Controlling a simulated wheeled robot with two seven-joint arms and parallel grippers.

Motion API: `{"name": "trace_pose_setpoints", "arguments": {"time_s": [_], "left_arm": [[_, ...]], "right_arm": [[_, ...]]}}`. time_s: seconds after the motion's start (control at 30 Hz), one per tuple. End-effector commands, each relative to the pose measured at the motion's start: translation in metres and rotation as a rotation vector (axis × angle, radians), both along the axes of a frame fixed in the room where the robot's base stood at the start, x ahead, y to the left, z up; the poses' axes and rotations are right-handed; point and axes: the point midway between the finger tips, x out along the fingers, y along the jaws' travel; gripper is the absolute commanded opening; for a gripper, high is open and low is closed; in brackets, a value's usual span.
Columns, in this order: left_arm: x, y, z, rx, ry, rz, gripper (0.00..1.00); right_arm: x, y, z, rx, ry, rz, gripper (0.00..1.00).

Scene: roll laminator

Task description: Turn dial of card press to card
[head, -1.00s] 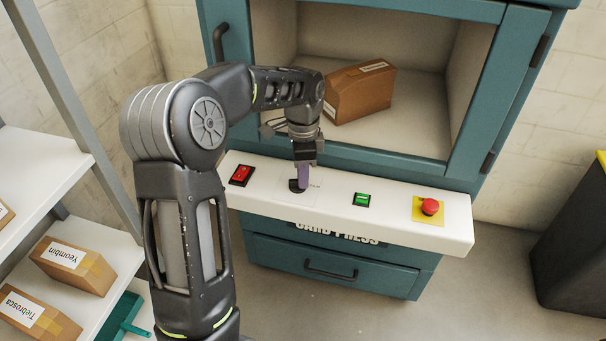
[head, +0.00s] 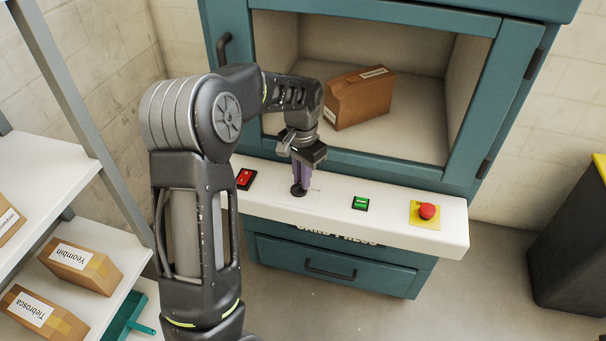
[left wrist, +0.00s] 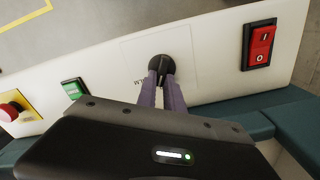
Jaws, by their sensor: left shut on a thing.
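The card press (head: 350,169) is a teal cabinet with a white control panel (head: 393,220) along its front. Its black dial (head: 298,190) sits on the panel between the red switch and the green button. My left gripper (head: 300,184) points down at the dial, its purple fingers shut on it. In the left wrist view the two fingers meet the round black dial (left wrist: 161,66), their tips at its near side. Part of a printed label shows beside the dial, most of it hidden by the fingers. My right gripper is not in view.
The panel also holds a red rocker switch (head: 246,179), a green button (head: 360,203) and a red emergency knob (head: 428,211). A brown box (head: 360,97) lies in the open chamber. A shelf with labelled boxes (head: 80,266) stands at left, a dark bin (head: 572,250) at right.

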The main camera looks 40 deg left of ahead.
Motion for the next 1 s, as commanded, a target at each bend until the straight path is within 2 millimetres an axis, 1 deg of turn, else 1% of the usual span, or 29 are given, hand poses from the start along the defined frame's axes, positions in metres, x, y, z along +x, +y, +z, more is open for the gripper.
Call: {"name": "trace_pose_setpoints", "arguments": {"time_s": [0.03,0.3,0.5,0.73,1.0], "left_arm": [[0.0,0.0,0.002,0.0,0.0,0.044,0.0],[0.001,0.004,0.002,0.001,-0.001,0.281,0.0],[0.0,0.005,0.002,0.001,-0.001,0.405,0.0],[0.0,0.006,0.001,0.001,-0.002,0.476,0.0],[0.0,0.006,0.001,0.001,-0.003,0.491,0.0]], "right_arm": [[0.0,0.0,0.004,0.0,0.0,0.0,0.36],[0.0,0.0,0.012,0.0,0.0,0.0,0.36],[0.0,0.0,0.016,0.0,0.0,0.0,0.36],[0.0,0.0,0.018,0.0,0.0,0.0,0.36],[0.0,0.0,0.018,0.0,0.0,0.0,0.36]]}}
